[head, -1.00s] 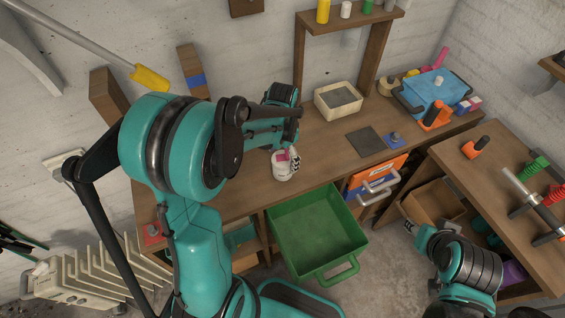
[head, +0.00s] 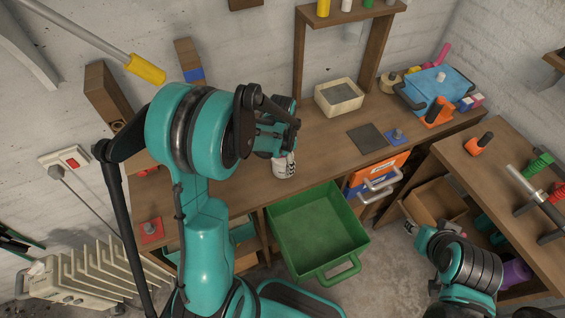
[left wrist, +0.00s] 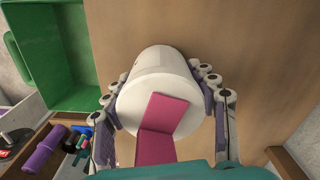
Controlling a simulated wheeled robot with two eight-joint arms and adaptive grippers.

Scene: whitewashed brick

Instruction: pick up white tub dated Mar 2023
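A white tub (head: 283,168) is at the front part of the wooden bench, above the green drawer. In the left wrist view the tub (left wrist: 158,72) fills the space between the fingers, with a pink flap or label (left wrist: 165,112) on its near end. No date can be read. My left gripper (head: 284,150) is over the tub, its fingers pressed against both sides. Whether the tub's base touches the bench is unclear. My right gripper (head: 410,226) is low at the right, away from the tub; its fingers are too small to judge.
A green drawer (head: 318,232) stands open below the bench (head: 235,185). A second bench (head: 500,165) with tools is at the right.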

